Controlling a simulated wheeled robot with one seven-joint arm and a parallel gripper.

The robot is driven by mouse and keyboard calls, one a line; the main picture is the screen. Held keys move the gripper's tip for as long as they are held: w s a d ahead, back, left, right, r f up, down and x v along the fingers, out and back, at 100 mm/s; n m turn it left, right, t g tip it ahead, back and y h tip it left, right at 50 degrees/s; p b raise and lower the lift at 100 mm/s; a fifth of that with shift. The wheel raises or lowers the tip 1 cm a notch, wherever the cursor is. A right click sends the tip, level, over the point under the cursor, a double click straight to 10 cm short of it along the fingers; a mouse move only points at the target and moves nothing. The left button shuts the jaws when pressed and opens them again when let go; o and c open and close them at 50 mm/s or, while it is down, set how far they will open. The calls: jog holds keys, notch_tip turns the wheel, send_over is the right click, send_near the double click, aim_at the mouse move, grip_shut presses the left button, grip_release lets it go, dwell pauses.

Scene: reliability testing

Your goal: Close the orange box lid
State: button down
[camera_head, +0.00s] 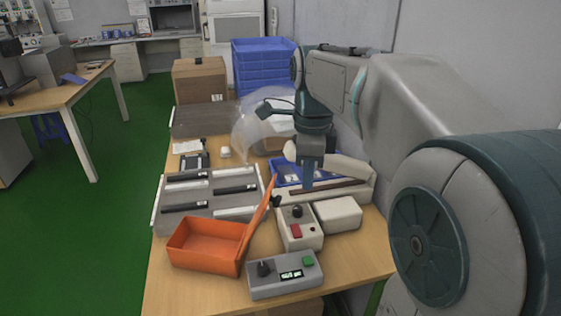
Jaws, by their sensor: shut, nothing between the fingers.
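The orange box (203,251) stands on the wooden table toward its front left. Its inside is open to view. Its orange lid (258,216) is raised along the box's right side and leans up and to the right. My gripper (308,181) points down to the right of the lid, above the things behind the box. It is shut and empty, and looks apart from the lid. Its fingertips are small in this view.
A grey box with a green button (284,276) stands at the front. A control box with a red button (296,231) and a white box (338,214) stand right of the lid. A grey rack (205,199) lies behind the orange box. A blue tray (287,172) is near my gripper.

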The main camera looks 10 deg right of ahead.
notch_tip(320, 180, down, 8)
jog(key=f+m, duration=0.1)
jog(key=shift+w+a+r, duration=0.6)
jog(key=shift+w+a, duration=0.05)
jog(key=shift+a, duration=0.25)
jog(key=shift+w+a+r, duration=0.6)
jog(key=shift+w+a, duration=0.05)
jog(key=shift+a, duration=0.2)
jog(key=shift+r, duration=0.1)
